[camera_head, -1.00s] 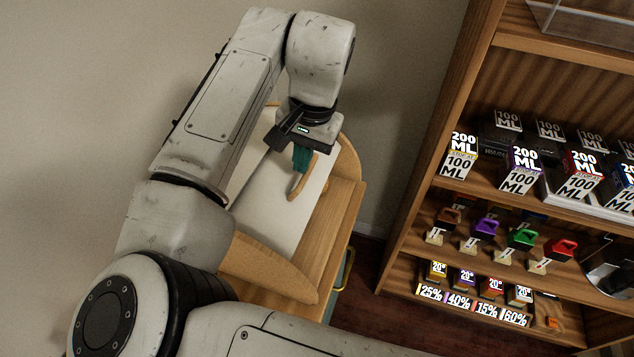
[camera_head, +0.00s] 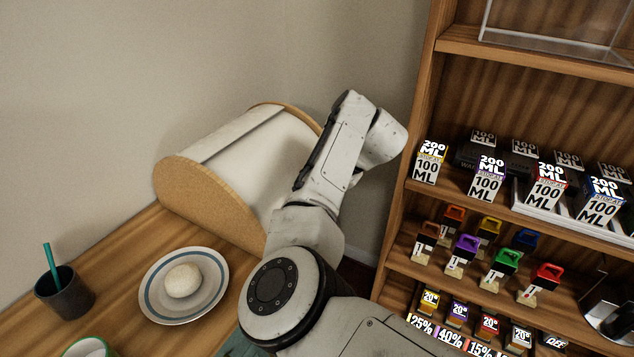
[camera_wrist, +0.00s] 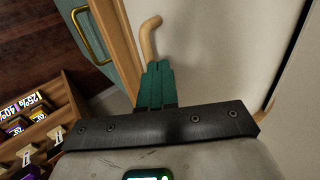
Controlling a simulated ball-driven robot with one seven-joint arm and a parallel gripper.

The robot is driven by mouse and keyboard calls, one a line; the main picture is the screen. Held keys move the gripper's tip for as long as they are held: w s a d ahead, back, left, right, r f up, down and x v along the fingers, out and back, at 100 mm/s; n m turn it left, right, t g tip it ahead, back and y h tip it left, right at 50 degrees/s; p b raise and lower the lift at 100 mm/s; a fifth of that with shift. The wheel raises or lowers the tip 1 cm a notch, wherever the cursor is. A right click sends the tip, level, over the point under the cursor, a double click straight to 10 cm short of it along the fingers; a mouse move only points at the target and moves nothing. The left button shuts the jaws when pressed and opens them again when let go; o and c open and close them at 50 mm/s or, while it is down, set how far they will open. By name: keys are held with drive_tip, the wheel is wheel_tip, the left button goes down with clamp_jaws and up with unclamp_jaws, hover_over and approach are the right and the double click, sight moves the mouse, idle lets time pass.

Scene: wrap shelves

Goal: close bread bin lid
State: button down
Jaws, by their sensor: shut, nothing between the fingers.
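The bread bin (camera_head: 210,198) stands on the wooden counter against the wall, with rounded wooden end panels. Its white lid (camera_head: 264,160) curves over the top and front; its lower front part is hidden behind my arm in the head view. In the wrist view the white lid (camera_wrist: 215,50) fills the middle and right. A curved wooden handle (camera_wrist: 150,35) stands out from it. My gripper (camera_wrist: 156,66), with green fingers, is shut and empty, its tips at the handle's near end; I cannot tell whether they touch. The gripper is hidden in the head view.
A plate (camera_head: 155,305) with a round bun (camera_head: 183,281) and a dark cup (camera_head: 66,296) stand on the counter at left. A wooden shelf unit (camera_head: 430,130) with boxes and coloured items stands close on the right. A brass pull (camera_wrist: 85,35) shows beside the bin.

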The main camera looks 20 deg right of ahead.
drive_tip(key=shift+s+d+f, duration=0.1)
drive_tip(key=shift+s+f, duration=0.05)
drive_tip(key=shift+f, duration=0.15)
idle(0.4)
drive_tip(key=w+a+r+p+v, duration=0.1)
drive_tip(key=p+v, duration=0.1)
drive_tip(key=v, duration=1.1)
drive_tip(key=s+d+f+n+g+h, duration=0.1)
drive_tip(key=s+d+f+h, duration=0.3)
drive_tip(key=s+d+f, duration=0.45)
drive_tip(key=s+a+f+n+g+h, duration=0.25)
drive_tip(key=s+f+n, duration=0.45)
drive_tip(key=s+f, duration=1.05)
drive_tip(key=s+a+f+n+g, duration=0.1)
drive_tip(key=s+a, duration=0.3)
drive_tip(key=s, duration=0.3)
drive_tip(key=s+a+f+n+g+y, duration=0.1)
drive_tip(key=s+a+f, duration=0.1)
drive_tip(key=s+a, duration=0.2)
drive_tip(key=s, duration=0.3)
drive_tip(key=shift+s, duration=0.4)
